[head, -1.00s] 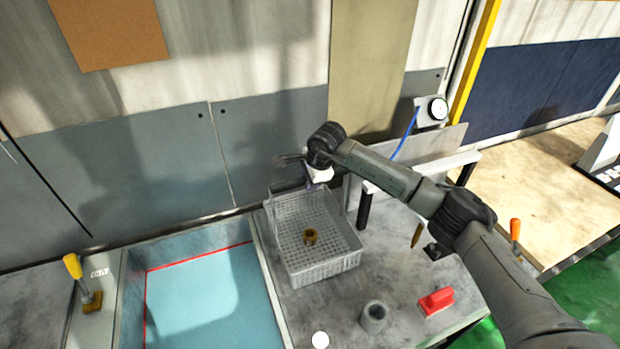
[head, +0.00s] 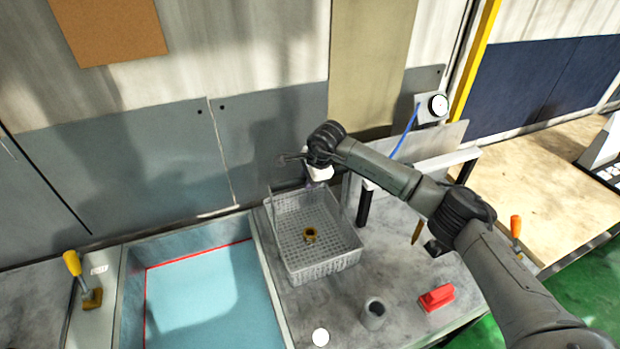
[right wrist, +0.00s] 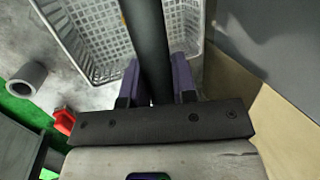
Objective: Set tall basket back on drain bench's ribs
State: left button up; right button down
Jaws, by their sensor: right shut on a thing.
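The tall basket (head: 340,262) is light grey mesh with a raised handle at its back. It is over the grey drain bench (head: 320,300), just right of the blue tank; I cannot tell whether its base touches the bench. A small brass-coloured ring part (head: 311,234) sits inside it. My right gripper (head: 314,184) is at the basket's back, shut on its handle. In the right wrist view, the purple fingers (right wrist: 155,82) close around a dark bar, with the basket mesh (right wrist: 92,38) beyond. The bench's ribs are not distinguishable. My left gripper is not in view.
The tank (head: 200,295) with a red line lies left of the basket. A grey hollow cylinder (head: 373,312) and a red block (head: 437,297) stand on the bench in front and right. A white-topped frame (head: 420,170) stands behind right, close to my arm.

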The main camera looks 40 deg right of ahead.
jog(key=c, duration=1)
grip_release()
jog(key=shift+o, duration=0.9)
jog(key=shift+f, duration=0.25)
jog(key=b+v, duration=0.1)
jog(key=v, duration=1.3)
jog(key=shift+b, duration=0.3)
